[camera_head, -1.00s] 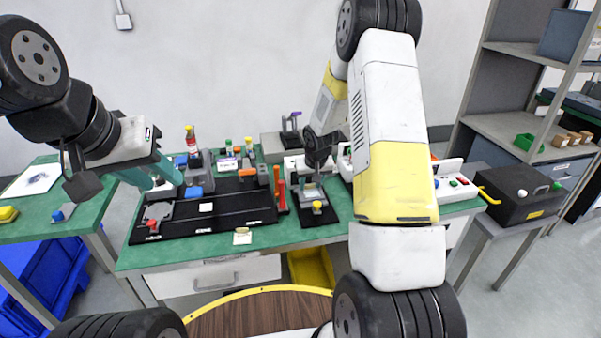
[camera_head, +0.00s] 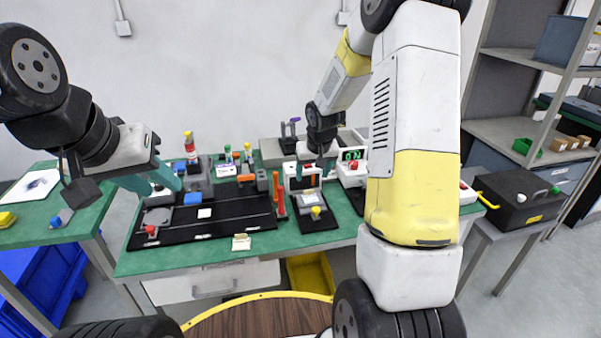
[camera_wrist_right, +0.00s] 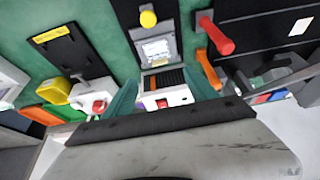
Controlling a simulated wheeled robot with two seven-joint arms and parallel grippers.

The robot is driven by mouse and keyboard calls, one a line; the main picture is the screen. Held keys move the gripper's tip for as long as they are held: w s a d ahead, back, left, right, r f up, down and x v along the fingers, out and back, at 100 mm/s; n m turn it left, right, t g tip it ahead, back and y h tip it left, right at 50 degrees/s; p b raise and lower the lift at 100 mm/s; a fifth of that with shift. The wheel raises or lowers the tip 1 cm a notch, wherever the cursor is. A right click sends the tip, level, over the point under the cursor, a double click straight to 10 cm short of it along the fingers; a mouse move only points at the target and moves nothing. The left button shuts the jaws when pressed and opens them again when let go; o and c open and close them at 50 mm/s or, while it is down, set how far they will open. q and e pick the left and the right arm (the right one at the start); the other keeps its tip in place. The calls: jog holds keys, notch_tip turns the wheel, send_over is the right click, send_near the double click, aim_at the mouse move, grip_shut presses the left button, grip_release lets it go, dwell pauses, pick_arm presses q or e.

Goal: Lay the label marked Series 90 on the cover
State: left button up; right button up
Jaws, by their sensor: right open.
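No print reading Series 90 is legible. A small cream card (camera_head: 241,242) lies on the front of the green bench, and a white label (camera_head: 204,213) lies on the long black board (camera_head: 240,217). A pale printed piece (camera_wrist_right: 155,50) shows on a grey fixture with a yellow knob (camera_wrist_right: 148,19) in the right wrist view. I cannot tell which part is the cover. My right gripper (camera_head: 320,168) is open above the back of the bench, its teal fingers (camera_wrist_right: 165,98) either side of a white device with a red button. My left gripper (camera_head: 160,184) is open and empty above the board's left end.
Red-handled (camera_head: 279,196) and orange tools stand beside the board. White instruments (camera_head: 352,170) and bottles line the back. A yellow bin (camera_head: 311,274) sits below the front edge. A black case (camera_head: 522,194) stands on a side table at right. Bench front is mostly clear.

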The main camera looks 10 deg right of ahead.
jog(key=s+a+f+v, duration=0.1)
jog(key=s+v, duration=0.1)
jog(key=v, duration=0.7)
jog(key=s+f+v, duration=0.1)
jog(key=s+v, duration=0.1)
jog(key=v, duration=0.6)
jog(key=s+a+r+y, duration=0.1)
jog(key=s+r, duration=0.3)
jog(key=s, duration=0.5)
jog(key=s+a+r+t+y, duration=0.1)
jog(key=s+r, duration=0.3)
jog(key=s, duration=0.6)
jog(key=shift+a+t, duration=0.3)
jog(key=shift+a, duration=0.6)
